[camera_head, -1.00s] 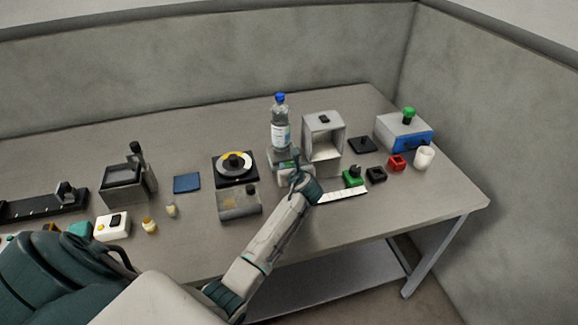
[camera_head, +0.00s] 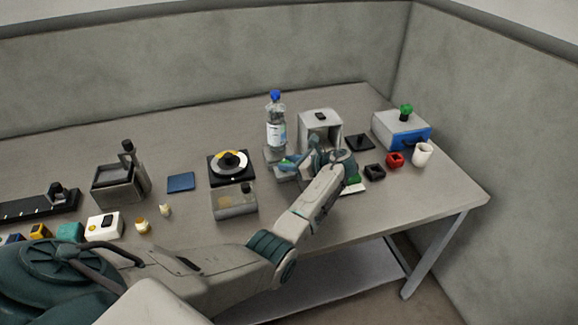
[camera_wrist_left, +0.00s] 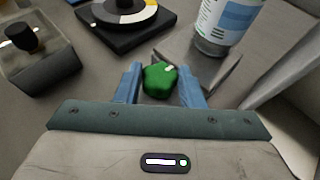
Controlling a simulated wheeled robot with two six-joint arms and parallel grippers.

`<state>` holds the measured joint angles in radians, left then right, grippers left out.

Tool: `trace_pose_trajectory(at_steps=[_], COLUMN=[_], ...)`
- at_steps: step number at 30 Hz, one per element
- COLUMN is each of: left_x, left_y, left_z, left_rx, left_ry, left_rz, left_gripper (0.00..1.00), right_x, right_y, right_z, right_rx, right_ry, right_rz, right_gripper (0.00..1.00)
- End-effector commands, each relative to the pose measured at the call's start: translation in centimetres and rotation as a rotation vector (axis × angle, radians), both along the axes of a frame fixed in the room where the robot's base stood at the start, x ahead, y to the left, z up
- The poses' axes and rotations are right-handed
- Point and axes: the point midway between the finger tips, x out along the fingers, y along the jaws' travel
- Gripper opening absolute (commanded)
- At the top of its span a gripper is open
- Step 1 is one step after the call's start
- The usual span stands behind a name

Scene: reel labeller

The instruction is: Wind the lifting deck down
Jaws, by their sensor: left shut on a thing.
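The lifting deck (camera_head: 269,158) looks like a low grey platform with a clear, blue-capped bottle (camera_head: 276,128) standing upright at it. A green knob (camera_wrist_left: 160,80) sits in front of the plate. My left gripper (camera_head: 289,163) reaches in from the right, low in front of the bottle. In the wrist view its blue fingers (camera_wrist_left: 161,72) are shut on the green knob. The deck's mechanism is mostly hidden by the gripper. My right gripper is not in view.
A black turntable (camera_head: 216,168) and a grey box (camera_head: 233,208) stand to the left. An open white housing (camera_head: 306,122) is close behind my wrist. Black (camera_head: 375,171) and red (camera_head: 395,160) blocks and a white mug (camera_head: 422,154) stand right.

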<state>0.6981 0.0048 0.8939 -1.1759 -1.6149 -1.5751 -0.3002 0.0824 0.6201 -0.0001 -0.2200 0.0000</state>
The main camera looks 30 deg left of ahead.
Motion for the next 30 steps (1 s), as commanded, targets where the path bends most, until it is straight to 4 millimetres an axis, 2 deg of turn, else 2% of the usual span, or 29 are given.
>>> trace_pose_trajectory(at_steps=[19, 20, 23, 30], left_x=[0.09, 0.09, 0.08, 0.08], left_y=[0.05, 0.05, 0.05, 0.03], left_z=[0.01, 0.01, 0.00, -0.02], left_rx=[-0.001, -0.001, -0.001, -0.001], left_ry=[-0.001, -0.001, 0.000, 0.000], left_rz=[0.053, 0.053, 0.052, 0.052], left_gripper=[0.12, 0.37, 0.57, 0.57], right_x=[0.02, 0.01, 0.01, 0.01], right_y=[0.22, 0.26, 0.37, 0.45], right_z=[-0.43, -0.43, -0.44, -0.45], right_rx=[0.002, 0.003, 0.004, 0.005], right_ry=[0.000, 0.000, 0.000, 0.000], right_rz=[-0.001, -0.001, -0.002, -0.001], right_gripper=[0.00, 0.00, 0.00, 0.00])
